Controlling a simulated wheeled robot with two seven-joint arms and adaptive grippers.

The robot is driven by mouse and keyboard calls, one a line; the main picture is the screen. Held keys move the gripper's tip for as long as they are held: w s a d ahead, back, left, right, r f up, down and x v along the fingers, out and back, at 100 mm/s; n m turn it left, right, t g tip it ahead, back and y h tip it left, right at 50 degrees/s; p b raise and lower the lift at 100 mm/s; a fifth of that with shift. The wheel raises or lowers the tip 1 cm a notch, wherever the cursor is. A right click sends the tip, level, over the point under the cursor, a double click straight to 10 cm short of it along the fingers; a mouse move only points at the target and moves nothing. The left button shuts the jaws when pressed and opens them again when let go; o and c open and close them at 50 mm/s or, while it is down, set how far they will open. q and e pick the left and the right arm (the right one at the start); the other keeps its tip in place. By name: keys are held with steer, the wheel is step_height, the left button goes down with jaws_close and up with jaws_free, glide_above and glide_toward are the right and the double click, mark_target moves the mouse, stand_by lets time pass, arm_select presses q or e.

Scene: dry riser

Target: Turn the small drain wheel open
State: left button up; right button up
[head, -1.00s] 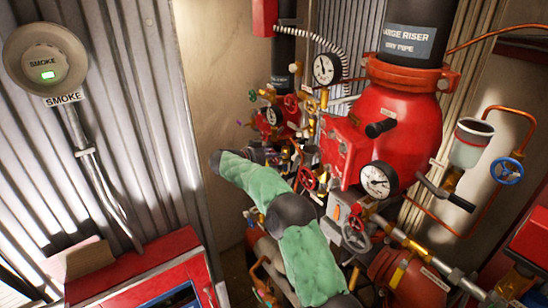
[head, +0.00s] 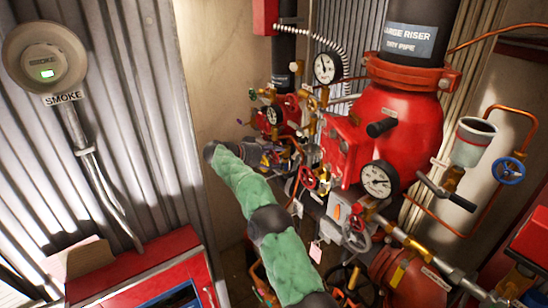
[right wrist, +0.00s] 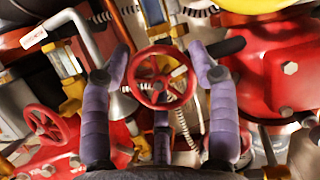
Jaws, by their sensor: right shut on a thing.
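A small red handwheel (right wrist: 158,78) with spokes sits in the middle of the right wrist view, facing the camera. My right gripper (right wrist: 160,60) has its two purple padded fingers on either side of this wheel and is shut on it. In the head view the right gripper (head: 276,157) shows small and partly hidden among the valves, beyond the green-sleeved forearm. I cannot tell the gripped wheel clearly there. My left gripper is not in view.
Another red wheel (right wrist: 45,123) stands close at the left in the wrist view. The big red riser valve (head: 400,125), a lower gauge (head: 379,181) and a grey wheel (head: 356,235) crowd the right. A red cabinet (head: 140,270) stands lower left, below the corrugated wall.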

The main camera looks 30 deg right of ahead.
steer(key=shift+a+f, duration=0.2)
steer(key=shift+f, duration=0.5)
steer(key=o, duration=1.1)
steer(key=shift+o, duration=0.2)
steer(key=shift+r, duration=0.2)
steer(key=shift+r, duration=0.2)
